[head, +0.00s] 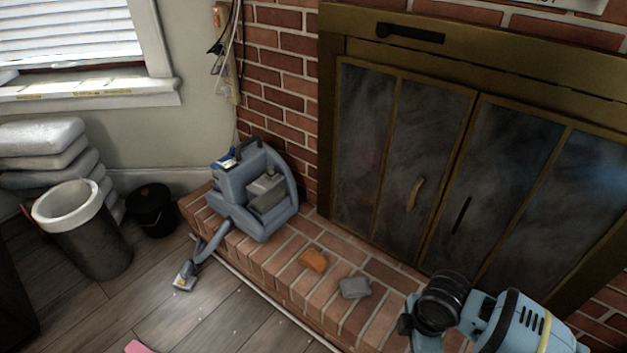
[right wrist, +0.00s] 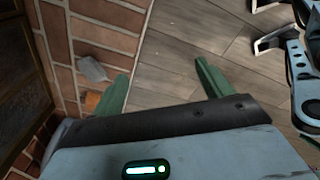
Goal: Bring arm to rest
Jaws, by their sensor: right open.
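My right arm (head: 480,318) reaches in at the lower right of the head view, in front of the fireplace and over the brick hearth's right part. Its fingers do not show there. In the right wrist view my right gripper (right wrist: 165,76) has its two green fingers spread apart, with nothing between them but wooden floor behind.
On the brick hearth (head: 262,262) lie an orange block (head: 313,260) and a grey lump (head: 354,287). A blue-grey cleaning machine (head: 232,190) stands at its left end. A bin (head: 90,240) and black bucket (head: 152,212) stand left. The wooden floor is mostly clear.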

